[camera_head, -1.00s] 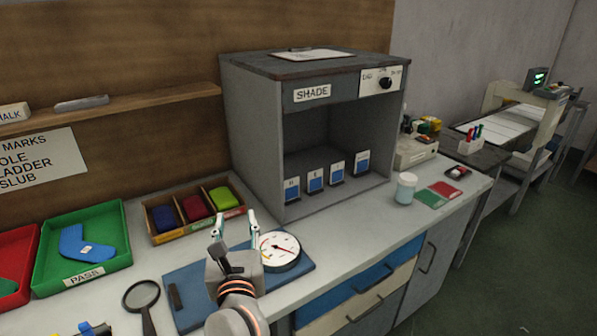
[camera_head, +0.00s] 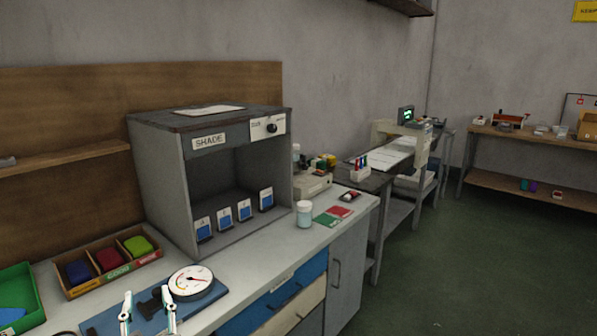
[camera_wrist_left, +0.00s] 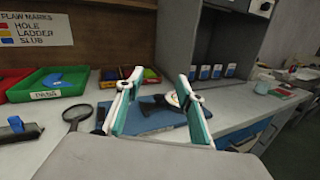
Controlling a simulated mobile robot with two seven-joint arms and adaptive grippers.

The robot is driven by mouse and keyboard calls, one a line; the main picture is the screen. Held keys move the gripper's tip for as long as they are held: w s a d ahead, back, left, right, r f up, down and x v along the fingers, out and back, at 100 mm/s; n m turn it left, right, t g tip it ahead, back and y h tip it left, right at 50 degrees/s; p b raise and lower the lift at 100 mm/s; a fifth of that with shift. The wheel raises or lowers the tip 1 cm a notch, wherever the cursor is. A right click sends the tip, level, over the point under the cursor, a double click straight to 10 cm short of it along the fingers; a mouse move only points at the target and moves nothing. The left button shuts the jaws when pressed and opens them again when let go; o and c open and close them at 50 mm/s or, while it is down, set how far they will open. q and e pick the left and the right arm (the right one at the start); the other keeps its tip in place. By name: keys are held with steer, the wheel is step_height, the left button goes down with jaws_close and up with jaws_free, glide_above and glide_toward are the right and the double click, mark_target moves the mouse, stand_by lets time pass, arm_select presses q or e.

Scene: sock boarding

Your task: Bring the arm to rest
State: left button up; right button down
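My left gripper (camera_head: 148,305) shows at the bottom left of the head view, its two fingers apart with nothing between them. In the wrist view the same gripper (camera_wrist_left: 157,88) has its fingers spread above the bench, in front of the blue board (camera_wrist_left: 155,120). In the head view the gripper is just left of the round dial gauge (camera_head: 191,281), which sits on the blue board (camera_head: 214,296). A blue sock (camera_wrist_left: 65,80) lies in the green PASS tray (camera_wrist_left: 27,95). My right gripper is in neither view.
A wooden box (camera_head: 65,287) with blue, red and green blocks stands behind the board. A white-lidded jar (camera_head: 304,214) and colour cards (camera_head: 325,220) lie to the right. A magnifier (camera_wrist_left: 75,115) lies left of the board. Green floor is open at right.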

arm_select(q)
steer(key=s+d+f+m+h, duration=0.2)
steer(key=d+f+m+h, duration=0.25)
steer(key=m, duration=0.65)
steer(key=s+d+f+m+t+h+p, duration=0.1)
steer(key=s+d+f+m+h, duration=0.25)
steer(key=m, duration=0.65)
steer(key=s+d+f+m+h, duration=0.1)
steer(key=d+f+m+h, duration=0.3)
steer(key=f+m, duration=0.5)
steer(key=s+a+f+m+g, duration=0.1)
steer(key=s+f+m+g, duration=0.2)
steer(key=s+f+m, duration=0.3)
steer(key=s+a+f+m+g, duration=0.2)
steer(key=s+f+m+g, duration=0.2)
steer(key=f, duration=0.8)
steer(key=s+m, duration=0.2)
steer(key=m, duration=0.2)
steer(key=shift+s+a+y+p, duration=0.2)
steer(key=shift+a+y+p, duration=0.1)
steer(key=shift+y, duration=0.1)
steer(key=shift+o, duration=0.3)
steer(key=shift+d+r, duration=0.1)
